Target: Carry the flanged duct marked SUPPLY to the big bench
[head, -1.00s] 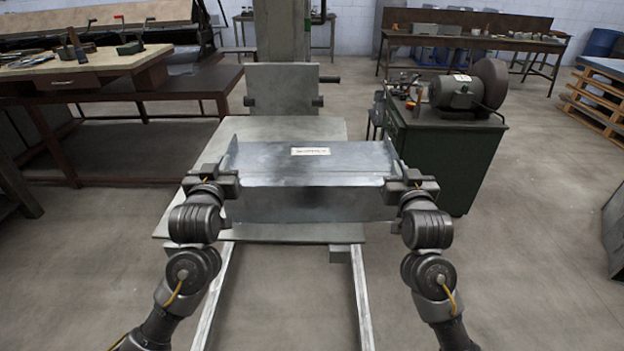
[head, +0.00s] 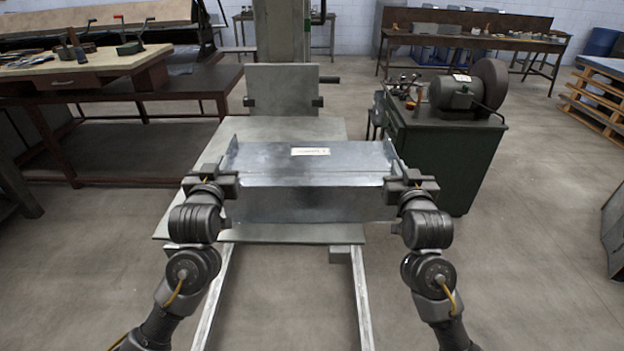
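The flanged duct (head: 310,165) is a grey sheet-metal piece with raised flanges at its left and right ends. A small pale label sits on its top; its lettering is too small to read. It is at the near part of a flat grey machine table (head: 290,128); whether it rests on it or hangs just above, I cannot tell. My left gripper (head: 228,186) is at its near left end and my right gripper (head: 397,186) at its near right end. Both overlap the flange edges, but their finger gaps are hidden. The big bench is not clearly identifiable.
Two pale rails (head: 362,300) run from the table toward me. A green cabinet with a grinder (head: 455,93) stands close on the right. A wooden-topped bench (head: 85,62) with tools is at the left, another bench (head: 470,42) at the back right. Open floor lies at the right.

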